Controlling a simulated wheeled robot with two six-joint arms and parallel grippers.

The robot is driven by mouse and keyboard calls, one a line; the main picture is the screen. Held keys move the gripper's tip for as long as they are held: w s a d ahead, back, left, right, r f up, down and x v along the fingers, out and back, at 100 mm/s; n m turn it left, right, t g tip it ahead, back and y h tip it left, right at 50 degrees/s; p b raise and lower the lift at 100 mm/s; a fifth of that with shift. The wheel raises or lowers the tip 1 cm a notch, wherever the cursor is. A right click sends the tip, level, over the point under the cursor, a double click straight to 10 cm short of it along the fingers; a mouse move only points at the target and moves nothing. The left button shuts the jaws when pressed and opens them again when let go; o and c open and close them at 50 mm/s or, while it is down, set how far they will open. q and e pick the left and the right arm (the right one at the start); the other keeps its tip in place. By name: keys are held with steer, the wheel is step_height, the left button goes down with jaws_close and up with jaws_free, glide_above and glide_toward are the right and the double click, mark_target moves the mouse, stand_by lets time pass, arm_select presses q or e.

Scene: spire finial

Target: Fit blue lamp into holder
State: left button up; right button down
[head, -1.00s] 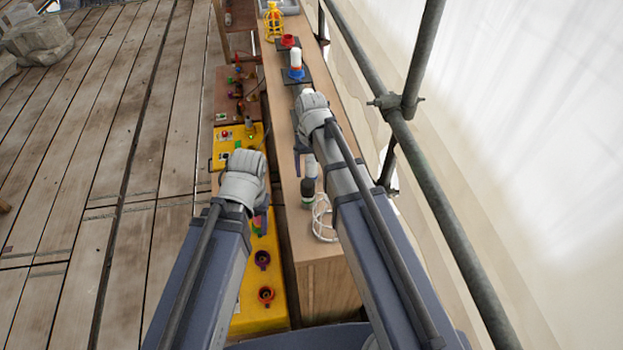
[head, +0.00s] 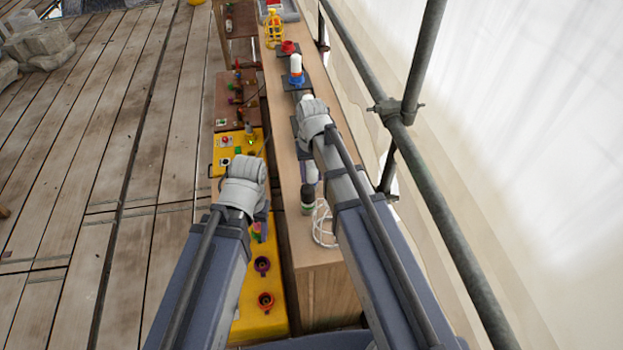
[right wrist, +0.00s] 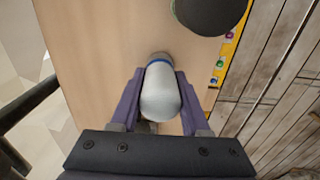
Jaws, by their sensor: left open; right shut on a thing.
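My right gripper (right wrist: 160,100) points down over the wooden bench and is shut on a lamp (right wrist: 160,92) with a white bulb and a blue ring at its far end. Further along the bench, a white bulb with a blue base (head: 296,72) stands upright on a dark square plate; whether the base is a holder I cannot tell. My left gripper (head: 260,216) is open, low over the yellow panel, mostly hidden by its wrist.
Beyond stand a red fitting (head: 289,47) and a yellow cage (head: 273,28). The yellow panel (head: 240,325) carries purple and orange ring fittings. A scaffold rail (head: 440,190) runs along the right.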

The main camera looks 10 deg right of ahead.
steer(key=shift+r, duration=0.15)
step_height(320, 180, up, 10)
steer(key=p, duration=1)
